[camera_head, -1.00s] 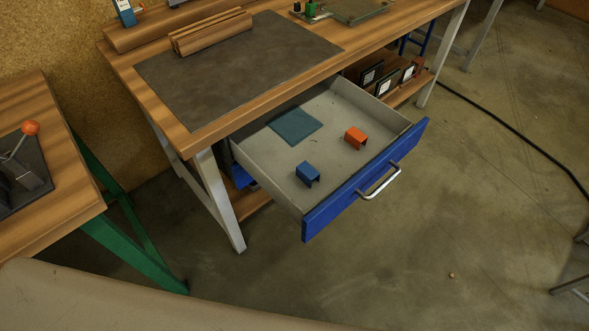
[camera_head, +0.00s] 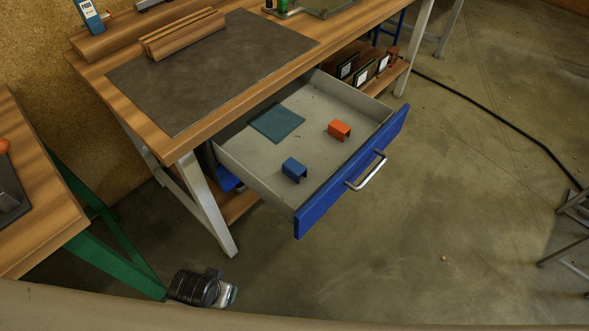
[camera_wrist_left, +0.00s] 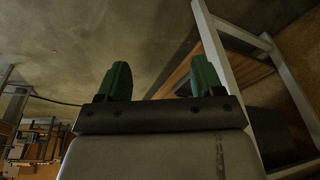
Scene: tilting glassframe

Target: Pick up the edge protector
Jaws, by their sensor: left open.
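In the head view a blue channel-shaped piece (camera_head: 294,169) and an orange channel-shaped piece (camera_head: 339,130) stand apart in an open drawer (camera_head: 333,159). Both look like edge protectors; I cannot tell which one the task means. My left gripper (camera_wrist_left: 160,75) shows in the left wrist view with its two green fingers spread wide and nothing between them. A dark and silver part of my left arm (camera_head: 203,289) shows at the bottom left of the head view, below and left of the drawer and well apart from both pieces. My right gripper is not in view.
A flat teal sheet (camera_head: 276,123) lies in the drawer. The drawer's blue front (camera_head: 352,172) has a metal handle (camera_head: 367,171). The workbench top (camera_head: 190,139) overhangs the drawer's back. A white bench leg (camera_head: 208,206) stands left of it. The floor in front is clear.

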